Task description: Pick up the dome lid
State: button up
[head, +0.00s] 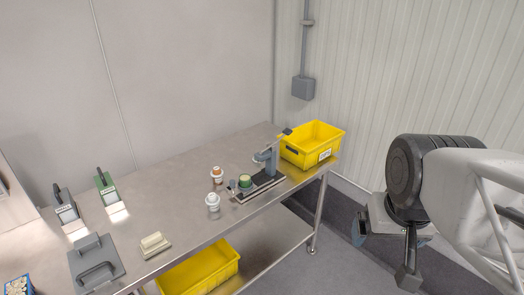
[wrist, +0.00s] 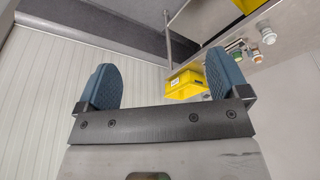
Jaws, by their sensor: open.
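I cannot tell for sure which thing is the dome lid. A small jar with a white rounded top (head: 213,205) stands near the front edge of the steel table (head: 165,195); a white-topped jar (wrist: 268,36) also shows in the wrist view. Behind it is a second jar (head: 217,175) with an orange part. A round green-topped thing (head: 245,181) sits by a grey lever device (head: 268,163) on a dark base. My gripper (head: 391,238) is right of the table, away from everything on it. In the wrist view its blue fingers (wrist: 162,82) are spread with nothing between them.
A yellow bin (head: 312,146) stands at the table's right end. Another yellow bin (head: 205,268) is on the lower shelf. A grey handled thing (head: 97,265), a cream block (head: 153,244) and two small stands (head: 64,208) (head: 106,184) are on the left. Walls close off the back and right.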

jog(key=w+a+r+m+t, duration=0.1)
jog(key=w+a+r+m, duration=0.15)
jog(key=w+r, duration=1.2)
jog(key=w+a+f+m, duration=0.1)
jog(key=w+a+f, duration=0.15)
jog(key=w, duration=1.05)
jog(key=w+a+f+m, duration=0.2)
jog(key=w+a, duration=0.2)
jog(key=w, duration=0.9)
jog(key=w+a+f+m+g, duration=0.1)
jog(key=w+a+f, duration=0.4)
jog(key=w+f, duration=0.4)
jog(key=w+a+f+m+g, duration=0.1)
jog(key=w+a+f, duration=0.5)
jog(key=w, duration=0.5)
jog(key=w+a+f+m+g, duration=0.15)
jog(key=w+a+f, duration=0.25)
jog(key=w+f, duration=0.6)
jog(key=shift+m+h, duration=0.5)
jog(key=shift+m, duration=0.4)
jog(key=w+a+f, duration=0.2)
jog(key=f, duration=0.2)
jog(key=w+a+f, duration=0.2)
jog(key=f, duration=0.2)
jog(key=w+a+f, duration=0.2)
jog(key=f, duration=0.3)
jog(key=shift+a, duration=0.1)
jog(key=shift+w+a+f, duration=0.15)
jog(key=shift+a+f, duration=0.05)
jog(key=shift+f, duration=0.4)
